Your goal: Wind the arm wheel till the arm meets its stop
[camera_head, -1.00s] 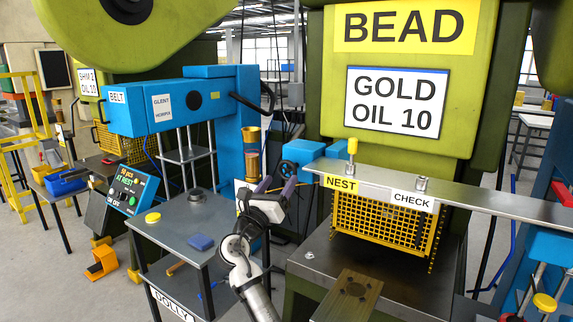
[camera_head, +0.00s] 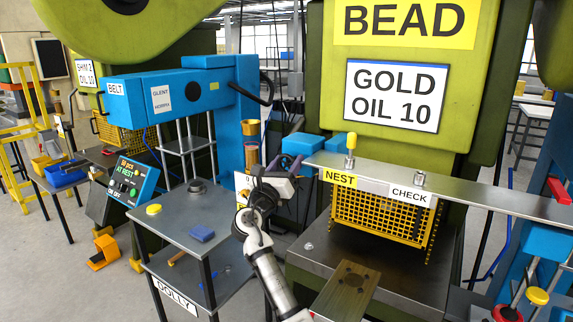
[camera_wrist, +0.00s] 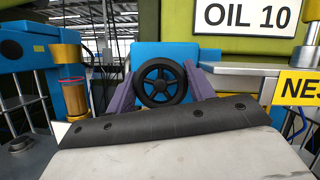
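The arm wheel is a black spoked handwheel (camera_wrist: 162,82) in front of a blue block (camera_wrist: 180,54) in the wrist view. In the head view my gripper mostly hides it, below the blue block (camera_head: 301,144). My gripper (camera_head: 278,178) is up at the wheel. In the wrist view the two purple fingers of my gripper (camera_wrist: 159,80) stand apart, one on each side of the wheel. A narrow gap shows at the left finger; I cannot tell whether the right finger touches the rim. The arm's stop cannot be made out.
A steel bar with NEST and CHECK labels (camera_head: 480,196) crosses to the right, above a yellow mesh guard (camera_head: 385,219). A copper-coloured cylinder (camera_wrist: 75,98) stands left of the wheel.

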